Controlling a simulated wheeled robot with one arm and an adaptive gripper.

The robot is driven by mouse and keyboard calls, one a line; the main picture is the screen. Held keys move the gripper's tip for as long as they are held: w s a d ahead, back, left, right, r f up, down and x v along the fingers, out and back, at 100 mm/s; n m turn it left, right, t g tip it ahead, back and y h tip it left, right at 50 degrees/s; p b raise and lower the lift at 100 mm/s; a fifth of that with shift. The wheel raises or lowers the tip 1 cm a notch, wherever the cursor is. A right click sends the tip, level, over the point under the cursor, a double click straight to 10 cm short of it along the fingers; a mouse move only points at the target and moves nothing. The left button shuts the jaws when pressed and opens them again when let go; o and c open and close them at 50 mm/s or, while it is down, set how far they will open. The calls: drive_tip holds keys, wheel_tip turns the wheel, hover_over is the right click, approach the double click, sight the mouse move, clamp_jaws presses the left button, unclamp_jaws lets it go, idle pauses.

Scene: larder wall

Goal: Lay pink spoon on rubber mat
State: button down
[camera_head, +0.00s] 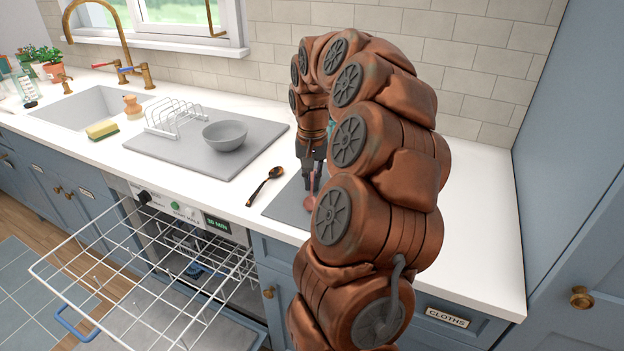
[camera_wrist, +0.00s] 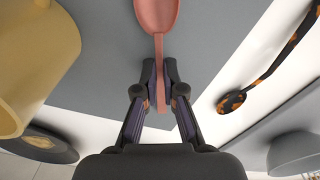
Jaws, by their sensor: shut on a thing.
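The pink spoon (camera_wrist: 157,14) is held by its handle between the fingers of my gripper (camera_wrist: 159,75), bowl pointing away from the gripper. In the head view my gripper (camera_head: 313,180) points down over a small grey mat (camera_head: 284,205), with the pink spoon (camera_head: 309,202) just below it. This flat grey mat also fills much of the wrist view (camera_wrist: 100,70) behind the spoon. I cannot tell whether the spoon touches it. My arm hides the mat's right part in the head view.
A dark mottled spoon (camera_head: 266,184) lies on the white counter left of the mat. A larger grey mat (camera_head: 180,157) holds a grey bowl (camera_head: 225,135) and a white rack (camera_head: 176,117). A yellow vessel (camera_wrist: 35,60) stands close by. An open dishwasher rack (camera_head: 140,280) juts out below.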

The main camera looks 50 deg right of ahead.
sight(312, 183)
drive_tip(key=shift+f, duration=0.15)
drive_tip(key=c, duration=1.3)
unclamp_jaws()
wheel_tip(312, 183, up, 12)
drive_tip(key=shift+r+b, duration=0.2)
drive_tip(key=shift+b, duration=0.25)
drive_tip(key=shift+a, duration=0.2)
